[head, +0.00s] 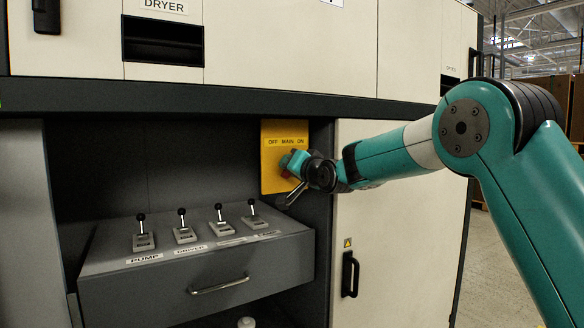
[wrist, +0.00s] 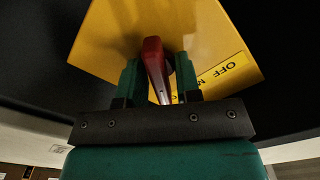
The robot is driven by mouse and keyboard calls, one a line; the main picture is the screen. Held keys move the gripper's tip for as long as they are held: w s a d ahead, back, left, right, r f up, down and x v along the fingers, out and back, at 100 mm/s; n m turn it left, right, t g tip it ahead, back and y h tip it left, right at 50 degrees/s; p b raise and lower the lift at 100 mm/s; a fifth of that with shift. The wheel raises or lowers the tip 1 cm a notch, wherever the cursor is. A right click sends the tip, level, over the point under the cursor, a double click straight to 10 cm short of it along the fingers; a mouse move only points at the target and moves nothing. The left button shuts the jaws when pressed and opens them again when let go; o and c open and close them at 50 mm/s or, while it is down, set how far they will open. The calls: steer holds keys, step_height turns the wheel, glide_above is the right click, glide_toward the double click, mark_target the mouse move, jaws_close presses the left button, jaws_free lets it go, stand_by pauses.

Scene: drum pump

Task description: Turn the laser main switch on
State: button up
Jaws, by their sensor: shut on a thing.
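The main switch is a yellow plate (head: 285,132) labelled OFF MAIN ON, on the right side of the dark recess. It fills the upper part of the wrist view (wrist: 110,35), where OFF is readable and the rest of the label is partly hidden. A red handle (wrist: 154,62) stands out from the plate between my fingers. My gripper (wrist: 158,72) is shut on the red handle, one green finger on each side. In the head view my gripper (head: 292,163) covers most of the handle, so I cannot tell which label it points to.
A grey drawer unit (head: 190,285) with several small levers, labelled PUMP and DRIVER at the left, sits below and left of the plate. A cream door (head: 395,250) with a black handle (head: 350,274) is on the right. A dark ledge (head: 200,97) runs above the recess.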

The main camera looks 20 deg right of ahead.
steer(key=shift+m, duration=0.7)
steer(key=shift+d+m, duration=0.1)
steer(key=shift+m, duration=0.2)
steer(key=o, duration=0.6)
steer(key=shift+s, duration=0.1)
steer(key=b+v, duration=0.2)
steer(key=v, duration=1.5)
steer(key=shift+s+d+r, duration=0.1)
